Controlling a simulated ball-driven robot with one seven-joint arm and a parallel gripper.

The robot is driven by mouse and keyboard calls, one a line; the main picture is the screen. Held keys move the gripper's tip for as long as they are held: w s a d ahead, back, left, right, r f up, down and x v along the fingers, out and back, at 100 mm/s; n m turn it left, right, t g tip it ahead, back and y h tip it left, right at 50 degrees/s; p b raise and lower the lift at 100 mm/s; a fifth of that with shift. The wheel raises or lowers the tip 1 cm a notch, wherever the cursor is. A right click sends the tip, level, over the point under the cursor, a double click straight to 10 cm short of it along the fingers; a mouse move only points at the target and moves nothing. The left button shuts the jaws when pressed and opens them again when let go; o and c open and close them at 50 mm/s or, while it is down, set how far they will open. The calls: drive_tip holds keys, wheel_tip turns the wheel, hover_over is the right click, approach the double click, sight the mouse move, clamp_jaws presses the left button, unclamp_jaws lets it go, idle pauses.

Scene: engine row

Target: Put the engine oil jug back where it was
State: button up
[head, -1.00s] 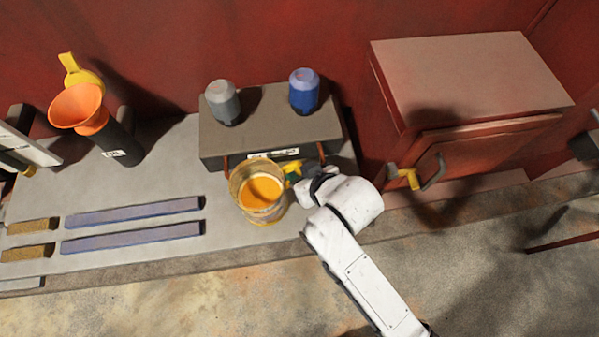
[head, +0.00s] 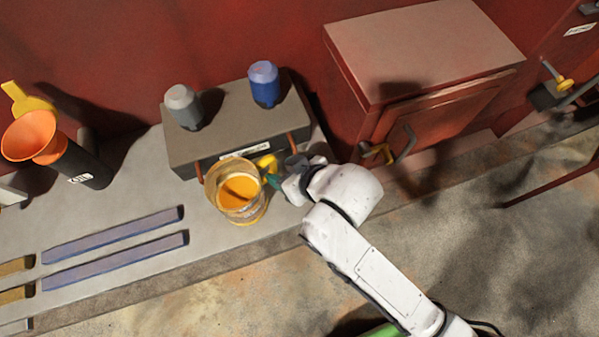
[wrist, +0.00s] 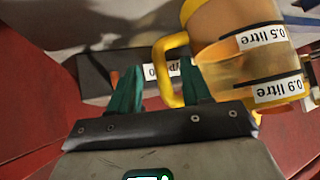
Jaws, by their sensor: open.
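The engine oil jug (head: 246,211) is a clear jug with orange oil inside. It stands upright on the grey ledge, in front of the dark box. In the wrist view the jug (wrist: 238,75) is at the upper right, with "0.5 litre" and "0.9 litre" labels and a yellow handle (wrist: 163,75). My gripper (head: 277,174) is at the jug's right side, by the handle. In the wrist view my gripper (wrist: 160,85) has its teal fingers apart, with the handle's bar between them and the right finger close to it. Whether either finger touches the handle is unclear.
The dark box (head: 185,145) carries a grey bottle (head: 184,107) and a blue bottle (head: 264,84). An orange funnel (head: 33,136) stands at left. Blue strips (head: 115,235) lie on the ledge (head: 90,205). A red cabinet (head: 435,118) is at right.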

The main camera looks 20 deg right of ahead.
drive_tip(key=v, duration=0.7)
drive_tip(key=shift+s, duration=0.1)
drive_tip(key=s+d+f+g+h, duration=0.1)
drive_tip(key=d+f, duration=0.1)
drive_tip(key=d, duration=0.1)
drive_tip(key=s+d+f+m+g+h, duration=0.1)
drive_tip(key=s+d+f, duration=0.1)
drive_tip(key=d, duration=0.2)
drive_tip(key=s+d+f+m+h, duration=0.1)
drive_tip(key=s+d+f, duration=0.1)
drive_tip(key=d, duration=0.1)
drive_tip(key=shift+d+g, duration=0.25)
drive_tip(key=shift+g, duration=0.15)
drive_tip(key=s+d+f+m+g+h, duration=0.1)
drive_tip(key=s+d+f+g, duration=0.3)
drive_tip(key=s, duration=0.5)
drive_tip(key=d+m, duration=0.1)
drive_tip(key=d, duration=0.1)
drive_tip(key=shift+s+d, duration=0.3)
drive_tip(key=shift+d, duration=0.05)
